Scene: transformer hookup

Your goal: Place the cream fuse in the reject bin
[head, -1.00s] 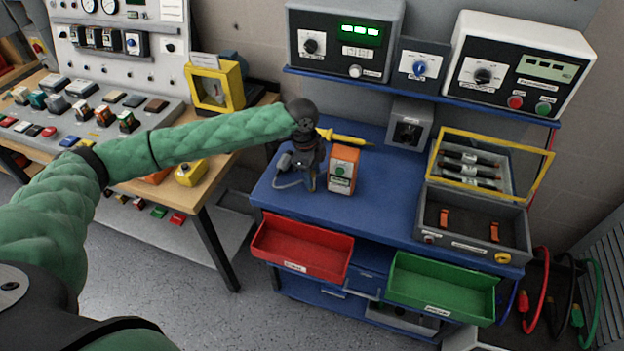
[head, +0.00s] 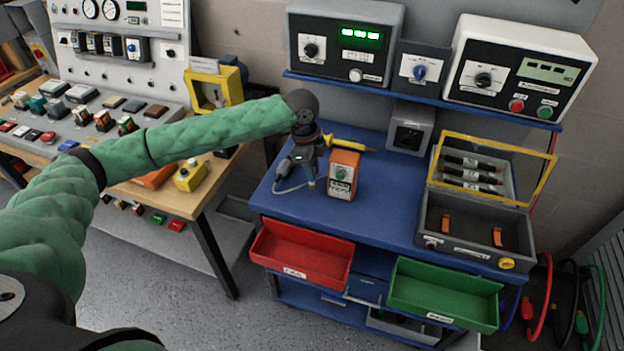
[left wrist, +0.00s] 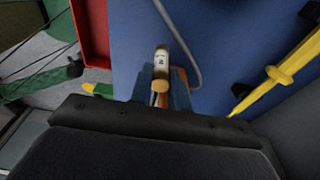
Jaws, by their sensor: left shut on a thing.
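The cream fuse (left wrist: 162,64), a pale cylinder with a brass end cap, shows in the left wrist view between the fingers of my left gripper (left wrist: 160,90). The gripper is shut on it. In the head view my left gripper (head: 311,182) points down over the left part of the blue bench; the fuse is too small there to make out clearly. The red bin (head: 300,262) hangs at the bench front, below and nearer than the gripper. Its label is too small to read. My right gripper is not in view.
An orange tester box (head: 343,172) stands just right of my left gripper. A yellow probe (head: 348,142) lies behind it. A green bin (head: 443,292) hangs right of the red one.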

